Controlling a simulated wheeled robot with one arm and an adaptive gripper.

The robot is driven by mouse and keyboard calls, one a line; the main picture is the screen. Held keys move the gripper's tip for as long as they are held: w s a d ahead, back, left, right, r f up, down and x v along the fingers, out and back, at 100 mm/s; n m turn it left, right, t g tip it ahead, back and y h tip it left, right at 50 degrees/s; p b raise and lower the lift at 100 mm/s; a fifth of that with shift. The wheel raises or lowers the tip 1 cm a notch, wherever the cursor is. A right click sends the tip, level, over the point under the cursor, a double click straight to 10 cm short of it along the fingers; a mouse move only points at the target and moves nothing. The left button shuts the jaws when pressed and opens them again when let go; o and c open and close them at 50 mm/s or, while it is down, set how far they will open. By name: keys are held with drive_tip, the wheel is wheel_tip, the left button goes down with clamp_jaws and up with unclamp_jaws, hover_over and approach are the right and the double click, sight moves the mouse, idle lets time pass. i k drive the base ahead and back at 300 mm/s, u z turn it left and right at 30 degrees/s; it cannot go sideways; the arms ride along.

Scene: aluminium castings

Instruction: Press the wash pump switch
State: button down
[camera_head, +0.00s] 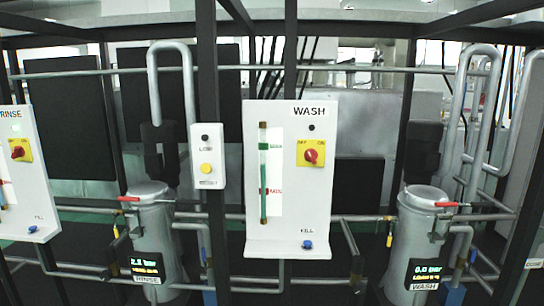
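The white wash panel (290,220) stands upright in the middle of the view, with the label "WASH" at its top. The wash pump switch (311,156) is a red rotary knob on a yellow plate on the panel's right side. Lettering that seems to mark off and on is above it; the knob's exact setting is too small to tell. A dark round lamp or button (311,127) is above the switch. A green sight tube (263,180) is on the panel's left, and a blue knob (307,244) is near its bottom. My gripper is not in view.
A similar rinse panel (24,215) is at the left edge. A small white box (206,183) with a yellow button is left of the wash panel. Grey canisters labelled rinse (155,225) and wash (418,235) stand either side. Dark frame posts and pipes surround the panels.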

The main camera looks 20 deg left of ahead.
sight(311, 155)
drive_tip(key=u, duration=0.9)
drive_tip(key=i, duration=1.15)
drive_tip(key=u, duration=0.3)
